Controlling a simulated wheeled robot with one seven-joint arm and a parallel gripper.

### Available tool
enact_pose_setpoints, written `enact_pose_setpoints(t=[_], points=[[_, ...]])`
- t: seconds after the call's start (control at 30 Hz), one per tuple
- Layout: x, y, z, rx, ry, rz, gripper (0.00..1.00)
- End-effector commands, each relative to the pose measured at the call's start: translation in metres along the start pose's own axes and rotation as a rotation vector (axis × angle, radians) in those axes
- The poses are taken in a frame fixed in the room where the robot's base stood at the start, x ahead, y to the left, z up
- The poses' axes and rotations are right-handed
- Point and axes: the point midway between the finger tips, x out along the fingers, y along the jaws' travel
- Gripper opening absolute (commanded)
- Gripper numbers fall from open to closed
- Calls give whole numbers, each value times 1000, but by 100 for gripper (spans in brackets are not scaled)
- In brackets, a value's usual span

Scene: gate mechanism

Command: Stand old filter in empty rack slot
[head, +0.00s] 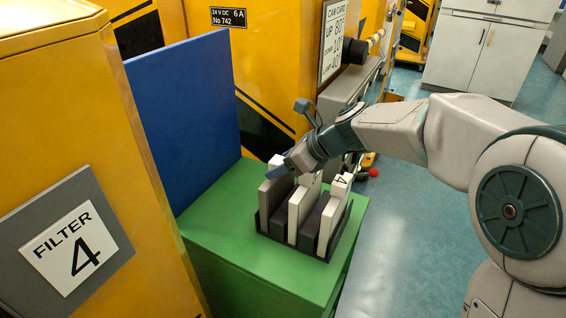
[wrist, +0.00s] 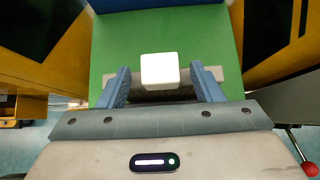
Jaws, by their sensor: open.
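A dark rack (head: 312,250) stands on the green cabinet top. A grey-brown filter (head: 272,203), which looks like the old one, stands upright at the rack's left end. A pale filter (head: 298,214) stands in the middle, and another pale filter marked 4 (head: 333,213) stands at the right. My gripper (head: 287,166) is over the left end of the rack, by the grey-brown filter's top. In the wrist view my gripper (wrist: 160,70) is open, with a white handle block (wrist: 159,70) between its blue fingers and visible gaps on both sides. The filter below is mostly hidden.
A blue panel (head: 185,120) rises behind the green cabinet top (head: 215,215). A yellow housing labelled FILTER 4 (head: 75,245) stands at the left. Yellow machinery (head: 265,60) stands behind the rack. The blue floor at the right is mostly clear.

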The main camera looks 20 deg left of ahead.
Motion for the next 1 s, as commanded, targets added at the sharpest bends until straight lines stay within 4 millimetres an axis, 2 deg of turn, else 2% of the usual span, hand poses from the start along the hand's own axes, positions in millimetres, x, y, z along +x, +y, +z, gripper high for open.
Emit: enact_pose_setpoints(t=[0.17, 0.4, 0.6, 0.8, 1.0], points=[[-27, 0, 1, 0, -2, -4, 60], [-83, -1, 1, 0, -2, -6, 60], [-119, -1, 1, 1, -2, -5, 60], [-134, 0, 0, 0, 0, -2, 60], [-136, 0, 0, 0, 0, -1, 60]])
